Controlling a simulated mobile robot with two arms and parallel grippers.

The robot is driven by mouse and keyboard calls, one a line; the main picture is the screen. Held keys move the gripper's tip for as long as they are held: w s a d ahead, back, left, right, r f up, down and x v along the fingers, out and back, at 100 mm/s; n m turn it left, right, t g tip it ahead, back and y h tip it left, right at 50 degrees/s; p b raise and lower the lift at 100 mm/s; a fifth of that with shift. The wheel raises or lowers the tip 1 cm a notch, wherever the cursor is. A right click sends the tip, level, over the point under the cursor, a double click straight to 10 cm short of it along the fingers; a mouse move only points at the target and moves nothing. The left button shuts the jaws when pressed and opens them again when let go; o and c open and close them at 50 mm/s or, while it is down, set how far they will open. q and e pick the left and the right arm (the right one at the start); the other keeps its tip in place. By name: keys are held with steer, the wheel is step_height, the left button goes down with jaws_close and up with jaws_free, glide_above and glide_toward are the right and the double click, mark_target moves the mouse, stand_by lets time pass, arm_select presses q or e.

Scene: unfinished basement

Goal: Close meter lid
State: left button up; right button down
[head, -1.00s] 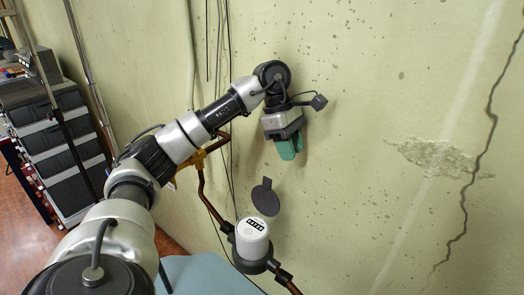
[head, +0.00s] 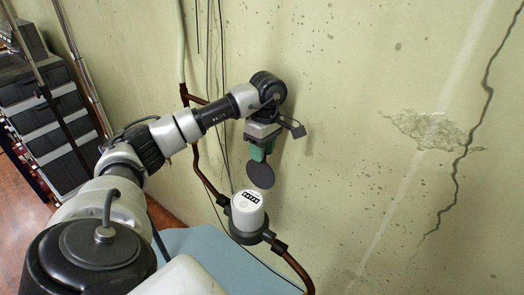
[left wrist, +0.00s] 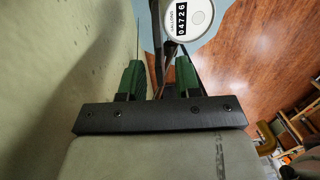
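The water meter (head: 248,212) is a white cylinder with a dark-digit counter on top, set in a dark collar on the copper pipe. Its round grey lid (head: 260,176) stands open, raised at the wall side above the dial. My left gripper (head: 261,150) has green fingers pointing down, just above the lid's upper edge; I cannot tell whether they touch it. In the left wrist view, the fingers (left wrist: 160,77) are apart with a gap between them. The meter dial (left wrist: 188,18) shows at the top, beyond the fingertips. My right gripper is not in view.
The speckled green wall (head: 350,190) is close behind the gripper and meter. A copper pipe (head: 291,263) runs through the meter along the wall. A stack of dark drawers (head: 45,120) stands at far left. A blue-grey surface (head: 200,250) lies below the meter.

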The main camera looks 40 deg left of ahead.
arm_select(q)
steer(key=shift+f, duration=0.35)
jaws_close()
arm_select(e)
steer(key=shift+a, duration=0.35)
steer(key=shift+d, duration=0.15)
